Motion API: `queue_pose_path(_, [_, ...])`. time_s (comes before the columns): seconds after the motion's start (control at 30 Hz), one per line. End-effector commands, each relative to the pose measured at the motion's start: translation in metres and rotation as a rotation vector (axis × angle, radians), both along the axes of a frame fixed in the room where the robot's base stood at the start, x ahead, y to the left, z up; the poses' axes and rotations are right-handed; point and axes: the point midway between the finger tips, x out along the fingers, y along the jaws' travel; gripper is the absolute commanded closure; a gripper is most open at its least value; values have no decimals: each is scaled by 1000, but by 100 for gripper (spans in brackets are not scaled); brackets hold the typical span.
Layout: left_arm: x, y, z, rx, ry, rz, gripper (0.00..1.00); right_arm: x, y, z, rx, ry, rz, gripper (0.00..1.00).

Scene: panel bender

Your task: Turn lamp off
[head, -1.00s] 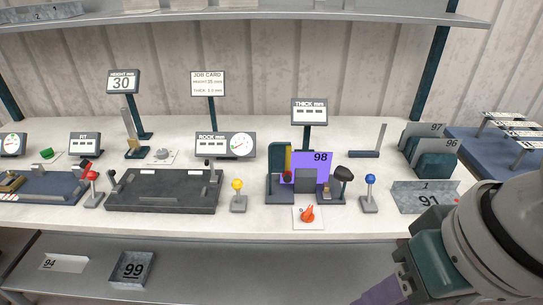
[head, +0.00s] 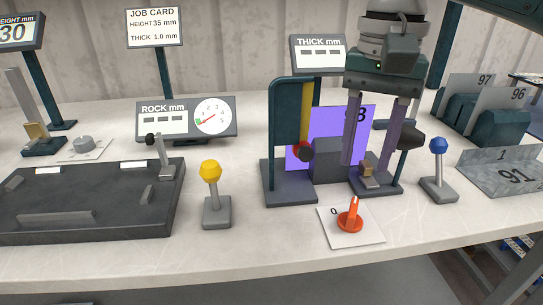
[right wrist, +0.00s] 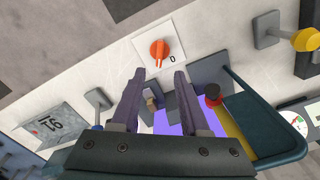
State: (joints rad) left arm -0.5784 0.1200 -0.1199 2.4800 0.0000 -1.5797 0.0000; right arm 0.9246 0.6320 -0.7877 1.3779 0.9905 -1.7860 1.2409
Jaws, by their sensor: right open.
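No lamp can be clearly told in these views. An orange rotary knob (head: 350,218) sits on a white plate (head: 367,236) marked 0 at the table's front. The knob also shows in the right wrist view (right wrist: 159,50). My right gripper (head: 369,163) is open, its two purple fingers pointing down in front of the purple panel (head: 331,122), behind the knob and apart from it. In the right wrist view the open fingers (right wrist: 160,75) have nothing held between them; the knob lies beyond the tips. My left gripper is not in view.
The thickness stand (head: 292,190) holds the purple panel beside the fingers. A yellow-topped lever (head: 212,185) stands left of the knob, a blue-topped lever (head: 439,165) right. A bent sheet marked 91 (head: 505,172) lies at right. The table front around the plate is clear.

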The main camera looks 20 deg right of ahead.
Motion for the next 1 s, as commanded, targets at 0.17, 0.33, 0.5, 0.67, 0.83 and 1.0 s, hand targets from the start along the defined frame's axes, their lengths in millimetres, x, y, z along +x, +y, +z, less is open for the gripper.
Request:
queue_pose_path(0.17, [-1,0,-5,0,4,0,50,-1,0,-36,-2,3,2,55])
queue_pose_path(0.33, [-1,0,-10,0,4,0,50,-1,1,-66,-1,3,4,55])
queue_pose_path(0.5, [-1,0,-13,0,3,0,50,0,0,-82,-1,-1,5,55])
queue_pose_path(0.67, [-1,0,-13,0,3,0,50,0,1,-85,-1,-1,6,55])
queue_pose_path(0.83, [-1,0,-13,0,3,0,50,0,1,-85,-1,-1,6,56])
queue_pose_path(1.0, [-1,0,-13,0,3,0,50,0,1,-85,-1,-1,6,75])
